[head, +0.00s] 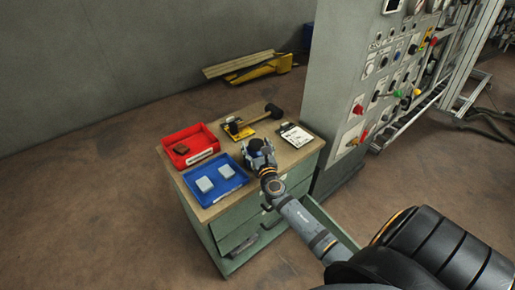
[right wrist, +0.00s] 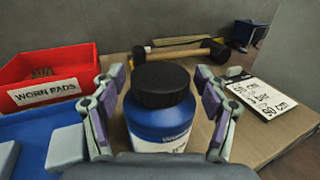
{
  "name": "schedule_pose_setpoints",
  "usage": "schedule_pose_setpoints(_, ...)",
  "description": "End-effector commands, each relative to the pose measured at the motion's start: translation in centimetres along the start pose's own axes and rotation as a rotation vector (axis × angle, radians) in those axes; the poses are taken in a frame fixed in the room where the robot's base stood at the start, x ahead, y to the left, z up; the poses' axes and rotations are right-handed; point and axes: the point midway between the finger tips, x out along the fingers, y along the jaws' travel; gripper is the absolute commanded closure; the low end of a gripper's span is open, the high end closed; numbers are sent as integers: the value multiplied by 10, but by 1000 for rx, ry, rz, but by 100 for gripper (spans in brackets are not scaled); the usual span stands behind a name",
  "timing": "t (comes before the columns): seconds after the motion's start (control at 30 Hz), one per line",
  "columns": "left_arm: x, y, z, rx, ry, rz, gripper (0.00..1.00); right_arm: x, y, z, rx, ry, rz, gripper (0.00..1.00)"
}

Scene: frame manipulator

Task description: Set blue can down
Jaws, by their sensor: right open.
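The blue can (right wrist: 158,118), with a black lid and a white label, is upright in the middle of the right wrist view. It appears to stand on the wooden cabinet top (head: 228,118). In the head view its dark lid (head: 255,145) shows at my right gripper (head: 258,152). My right gripper is open, with one finger on each side of the can; small gaps show between the pads and the can. The can's base is hidden in the wrist view. My left gripper is not in view.
A red "WORN PADS" bin (head: 190,146) and a blue tray (head: 214,192) with grey pads lie to the left. A hammer (head: 254,118) lies behind, and a clipboard (head: 296,136) to the right. A grey control panel (head: 340,80) rises beside the cabinet. A drawer (head: 330,222) is open.

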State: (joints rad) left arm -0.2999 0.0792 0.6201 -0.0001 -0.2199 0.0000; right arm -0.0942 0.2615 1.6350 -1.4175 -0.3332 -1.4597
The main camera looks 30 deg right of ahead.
Motion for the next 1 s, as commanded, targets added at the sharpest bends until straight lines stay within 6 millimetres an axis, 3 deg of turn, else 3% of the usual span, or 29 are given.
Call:
schedule_pose_setpoints(0.17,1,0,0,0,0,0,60,-26,0,0,1,3,0,26)
schedule_pose_setpoints(0.5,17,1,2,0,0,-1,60,-104,0,-2,0,2,0,26)
schedule_pose_setpoints(0.7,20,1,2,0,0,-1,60,-120,0,1,0,0,0,26)
schedule_pose_setpoints(1.0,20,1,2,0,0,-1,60,-120,0,2,0,0,0,26)
